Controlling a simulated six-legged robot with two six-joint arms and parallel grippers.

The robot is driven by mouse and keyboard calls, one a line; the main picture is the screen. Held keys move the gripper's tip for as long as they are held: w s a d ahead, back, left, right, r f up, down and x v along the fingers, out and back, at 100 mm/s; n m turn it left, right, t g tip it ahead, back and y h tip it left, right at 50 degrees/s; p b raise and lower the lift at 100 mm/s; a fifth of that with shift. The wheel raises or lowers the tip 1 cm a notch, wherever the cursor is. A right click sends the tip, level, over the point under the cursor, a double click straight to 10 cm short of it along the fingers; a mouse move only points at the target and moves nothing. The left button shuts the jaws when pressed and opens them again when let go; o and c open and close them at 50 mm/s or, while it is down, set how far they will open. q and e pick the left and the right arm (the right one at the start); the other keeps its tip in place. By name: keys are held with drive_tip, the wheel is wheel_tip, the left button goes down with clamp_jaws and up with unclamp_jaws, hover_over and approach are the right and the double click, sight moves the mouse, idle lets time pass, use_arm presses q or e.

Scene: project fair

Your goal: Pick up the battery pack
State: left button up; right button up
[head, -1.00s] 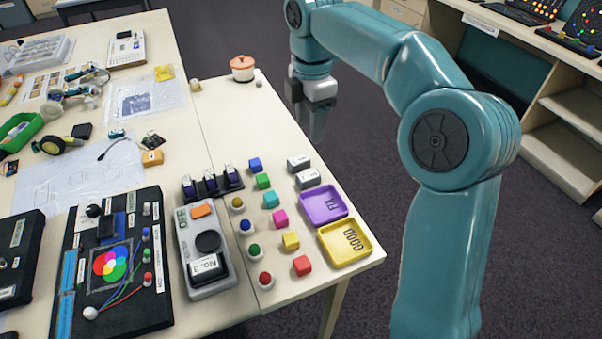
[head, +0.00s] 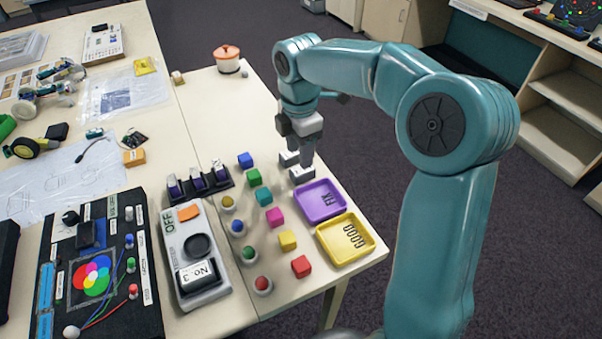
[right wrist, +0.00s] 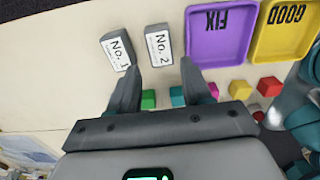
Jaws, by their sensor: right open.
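Two small grey packs with white labels lie on the table's right part: No. 1 (right wrist: 116,49) and No. 2 (right wrist: 158,45). In the head view they show partly behind my fingers, No. 1 (head: 288,159) and No. 2 (head: 300,175). A third label, No. 3 (head: 198,276), is on the grey tester with the OFF sign. My right gripper (head: 306,155) is open and empty above the packs. In the right wrist view its fingertips (right wrist: 163,82) point towards No. 2, which lies just beyond them. The left gripper is out of view.
A purple FIX tray (head: 320,213) and a yellow GOOD tray (head: 360,254) stand near the table's right edge. Several coloured cubes and knobs lie left of them. A purple-topped rack (head: 201,190) stands behind the tester. A lidded pot (head: 228,65) is at the back.

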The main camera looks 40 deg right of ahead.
sight(303, 173)
drive_tip(key=shift+s+d+f, duration=0.1)
drive_tip(key=shift+f, duration=0.3)
drive_tip(key=f, duration=0.4)
drive_tip(key=shift+d+f, duration=0.2)
drive_tip(key=shift+s, duration=0.1)
drive_tip(key=shift+r, duration=0.1)
drive_tip(key=shift+c, duration=0.9)
drive_tip(key=c, duration=0.7)
drive_tip(key=shift+o, duration=0.2)
